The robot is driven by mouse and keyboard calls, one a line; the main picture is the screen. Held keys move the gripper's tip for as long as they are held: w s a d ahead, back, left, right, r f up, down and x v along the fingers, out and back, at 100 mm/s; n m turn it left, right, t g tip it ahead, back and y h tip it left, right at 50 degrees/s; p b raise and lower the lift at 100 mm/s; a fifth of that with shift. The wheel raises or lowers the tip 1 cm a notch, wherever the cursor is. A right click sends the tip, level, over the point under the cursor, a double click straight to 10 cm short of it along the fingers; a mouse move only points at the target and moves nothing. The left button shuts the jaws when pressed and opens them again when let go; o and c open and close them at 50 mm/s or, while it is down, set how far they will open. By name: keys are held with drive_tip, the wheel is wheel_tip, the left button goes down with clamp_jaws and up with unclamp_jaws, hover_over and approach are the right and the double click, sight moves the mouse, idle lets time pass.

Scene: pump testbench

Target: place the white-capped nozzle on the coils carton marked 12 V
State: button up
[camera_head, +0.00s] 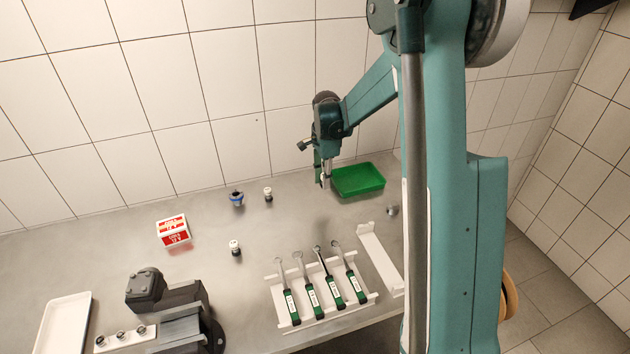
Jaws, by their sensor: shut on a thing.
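My gripper (324,180) points down at the left end of the green bin, above the table. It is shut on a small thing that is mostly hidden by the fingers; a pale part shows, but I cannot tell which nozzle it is. A red and white carton (173,231) lies on the table at left, well away from my gripper; its print is too small to read surely. Two small white-topped dark nozzles stand upright on the table, one at the back (268,194) and one nearer (234,247). A blue-collared part (236,198) stands left of the back one.
The green bin (358,181) is right of my gripper. A white rack (322,316) holds several green-handled tools; a white bracket (377,255) lies beside it. A dark pump (165,295) and white tray (62,325) are front left.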

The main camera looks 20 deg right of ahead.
drive_tip(key=shift+a, duration=0.1)
drive_tip(key=w+a+r, duration=0.2)
drive_tip(key=w+a, duration=0.2)
drive_tip(key=a, duration=0.9)
wheel_tip(320, 180, up, 5)
hover_over(171, 225)
drive_tip(key=shift+w+f, duration=0.1)
drive_tip(key=shift+d+f, duration=0.1)
drive_tip(key=shift+f, duration=3)
drive_tip(key=shift+f, duration=1.9)
drive_tip(key=shift+f, duration=0.2)
